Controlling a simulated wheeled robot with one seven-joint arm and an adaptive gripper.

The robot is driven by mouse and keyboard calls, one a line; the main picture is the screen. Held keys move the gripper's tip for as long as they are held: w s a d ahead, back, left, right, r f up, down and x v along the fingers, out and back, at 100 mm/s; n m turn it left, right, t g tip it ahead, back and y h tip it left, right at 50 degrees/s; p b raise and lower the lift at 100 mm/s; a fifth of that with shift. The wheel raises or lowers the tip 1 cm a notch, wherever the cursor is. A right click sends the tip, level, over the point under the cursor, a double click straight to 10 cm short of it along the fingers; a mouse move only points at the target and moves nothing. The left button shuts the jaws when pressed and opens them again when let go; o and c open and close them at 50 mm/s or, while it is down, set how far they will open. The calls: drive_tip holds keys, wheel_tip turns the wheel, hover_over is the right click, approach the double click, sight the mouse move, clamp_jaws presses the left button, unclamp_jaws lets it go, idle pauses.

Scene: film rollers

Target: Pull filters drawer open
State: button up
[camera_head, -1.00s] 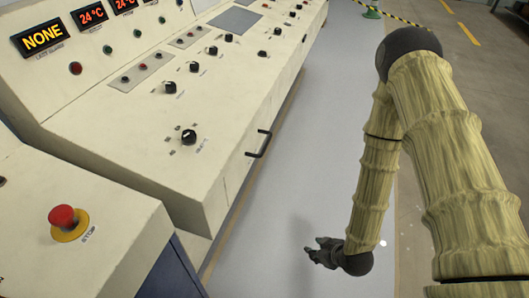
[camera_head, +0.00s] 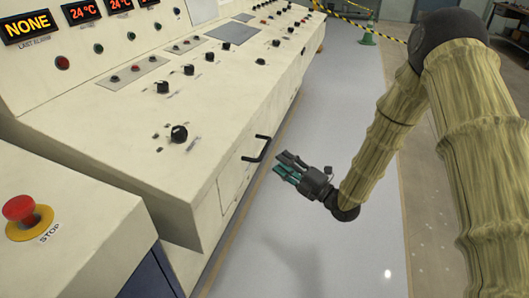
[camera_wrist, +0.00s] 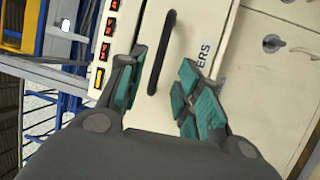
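The filters drawer (camera_head: 232,187) is a cream front panel, flush in the side of the control console. Its black bar handle (camera_head: 257,148) sticks out near the panel's top; it also shows in the wrist view (camera_wrist: 160,52). A label ending in "ERS" (camera_wrist: 204,52) is partly hidden behind a finger there. My gripper (camera_head: 283,166) is to the right of the handle and apart from it, with its fingers pointing toward the console. In the wrist view my gripper (camera_wrist: 163,75) is open, its teal finger pads on either side of the handle in the picture, with nothing held.
The cream console (camera_head: 170,135) has several black knobs on its sloping top. A red stop button (camera_head: 19,208) sits on the nearer cabinet at lower left. The grey floor (camera_head: 300,240) right of the console is clear. A green cone-like stand (camera_head: 366,35) is far back.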

sight(264, 148)
drive_tip(key=x, duration=0.8)
drive_tip(key=shift+w+a, duration=0.2)
drive_tip(key=shift+a, duration=0.1)
clamp_jaws()
